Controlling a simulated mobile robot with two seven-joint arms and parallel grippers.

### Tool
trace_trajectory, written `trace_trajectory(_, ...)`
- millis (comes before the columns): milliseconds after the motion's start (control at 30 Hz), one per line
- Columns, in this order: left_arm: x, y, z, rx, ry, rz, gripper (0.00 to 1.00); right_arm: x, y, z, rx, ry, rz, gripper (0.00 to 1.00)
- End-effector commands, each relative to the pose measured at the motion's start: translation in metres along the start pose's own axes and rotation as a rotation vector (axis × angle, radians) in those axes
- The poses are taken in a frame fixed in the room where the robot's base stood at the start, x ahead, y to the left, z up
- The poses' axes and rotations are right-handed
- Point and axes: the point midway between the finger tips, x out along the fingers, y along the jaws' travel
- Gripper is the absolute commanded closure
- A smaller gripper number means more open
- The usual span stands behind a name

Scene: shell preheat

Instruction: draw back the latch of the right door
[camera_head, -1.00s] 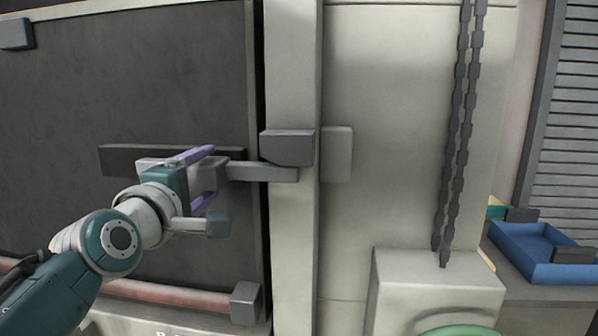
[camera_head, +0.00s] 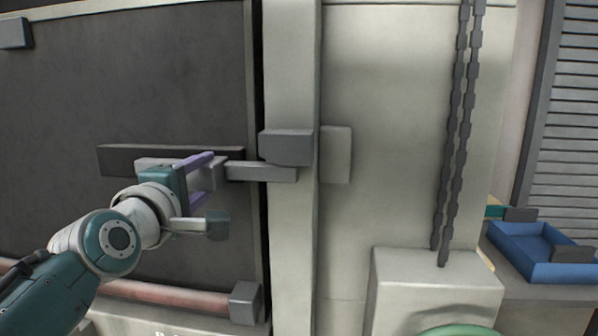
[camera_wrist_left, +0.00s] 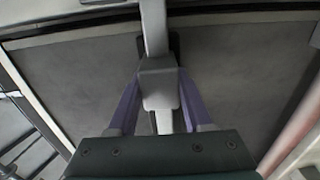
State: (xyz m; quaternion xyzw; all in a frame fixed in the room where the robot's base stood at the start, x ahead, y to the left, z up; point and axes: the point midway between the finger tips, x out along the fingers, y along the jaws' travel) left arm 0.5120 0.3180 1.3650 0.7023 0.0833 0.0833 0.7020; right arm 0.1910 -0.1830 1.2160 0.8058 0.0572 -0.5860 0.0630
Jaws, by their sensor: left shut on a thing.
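The right door (camera_head: 110,70) is a large dark grey panel on the left of the head view. Its latch (camera_head: 262,172) is a light grey bar with a block-shaped grip, running right from a dark strip on the door. The bar's right end lies below a grey keeper block (camera_head: 287,147) on the pale post, across the door's edge. My left gripper (camera_head: 212,175) is shut on the latch's grip, with purple fingers above and below it. In the left wrist view, the latch grip (camera_wrist_left: 160,92) sits between the fingers. My right gripper is not in view.
A reddish rail (camera_head: 165,296) runs low across the door to a grey block (camera_head: 245,303). Dark chains (camera_head: 456,140) hang in front of the pale wall on the right, above a pale box (camera_head: 437,280). A blue tray (camera_head: 530,252) stands at far right.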

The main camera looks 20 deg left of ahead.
Motion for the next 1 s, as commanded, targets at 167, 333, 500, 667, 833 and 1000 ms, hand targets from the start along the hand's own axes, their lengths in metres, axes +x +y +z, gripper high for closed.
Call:
trace_trajectory(167,0.0,0.0,0.0,0.0,0.0,0.0,1.0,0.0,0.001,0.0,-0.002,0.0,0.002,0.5)
trace_trajectory(333,0.0,0.0,0.0,0.0,0.0,0.0,1.0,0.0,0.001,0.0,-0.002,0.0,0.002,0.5)
trace_trajectory(500,0.0,0.0,0.0,0.0,-0.001,0.0,1.0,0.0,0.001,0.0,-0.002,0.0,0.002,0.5)
trace_trajectory(667,0.0,-0.002,-0.007,0.003,0.001,0.0,1.0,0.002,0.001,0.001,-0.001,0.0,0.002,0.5)
trace_trajectory(833,0.0,-0.003,-0.042,0.007,0.002,0.0,1.0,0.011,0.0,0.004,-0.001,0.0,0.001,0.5)
trace_trajectory(1000,0.0,-0.002,-0.067,0.003,0.002,-0.001,1.0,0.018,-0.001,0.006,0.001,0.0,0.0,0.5)
